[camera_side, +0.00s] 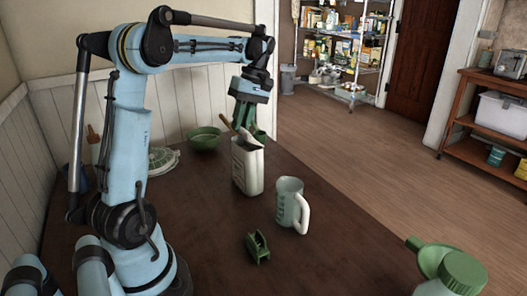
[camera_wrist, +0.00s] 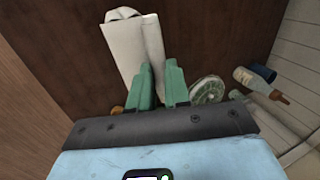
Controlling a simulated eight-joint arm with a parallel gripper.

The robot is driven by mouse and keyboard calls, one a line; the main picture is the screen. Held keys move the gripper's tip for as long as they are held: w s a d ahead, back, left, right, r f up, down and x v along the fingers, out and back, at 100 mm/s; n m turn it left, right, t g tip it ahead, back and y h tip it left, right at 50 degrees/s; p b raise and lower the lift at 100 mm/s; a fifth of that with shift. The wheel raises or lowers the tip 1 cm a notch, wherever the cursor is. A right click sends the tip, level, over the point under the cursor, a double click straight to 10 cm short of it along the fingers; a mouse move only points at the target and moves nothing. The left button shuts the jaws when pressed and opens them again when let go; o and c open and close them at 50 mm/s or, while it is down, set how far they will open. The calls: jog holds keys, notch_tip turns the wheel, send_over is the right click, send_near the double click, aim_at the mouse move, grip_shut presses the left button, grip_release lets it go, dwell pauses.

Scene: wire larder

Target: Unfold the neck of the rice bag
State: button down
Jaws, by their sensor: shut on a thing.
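The rice bag (camera_side: 248,170) stands upright on the table in the side view, white with dark print on its front. In the wrist view the white bag (camera_wrist: 137,45) lies just beyond the green fingers, with a bent flap at its far end. My gripper (camera_side: 242,127) points down at the top of the bag, its fingers close together and shut on the bag's upper part. It also shows in the wrist view (camera_wrist: 160,68). The fingers partly cover the neck, so I cannot tell how far it is folded.
A pale jug (camera_side: 288,204) with a white handle stands right of the bag. A green clip (camera_side: 258,247) lies nearer the camera. A green bowl (camera_side: 204,138) and a round lidded dish (camera_side: 162,160) are behind. A green funnel (camera_side: 430,256) and green-lidded jar (camera_side: 462,272) are front right.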

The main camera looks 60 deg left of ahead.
jog(key=shift+w+r+g, duration=0.2)
jog(key=shift+w+g, duration=0.2)
jog(key=shift+g, duration=0.3)
jog(key=c, duration=1.1)
grip_release()
jog(key=shift+o, duration=0.2)
jog(key=v, duration=0.7)
jog(key=shift+r, duration=0.2)
jog(key=shift+w, duration=0.1)
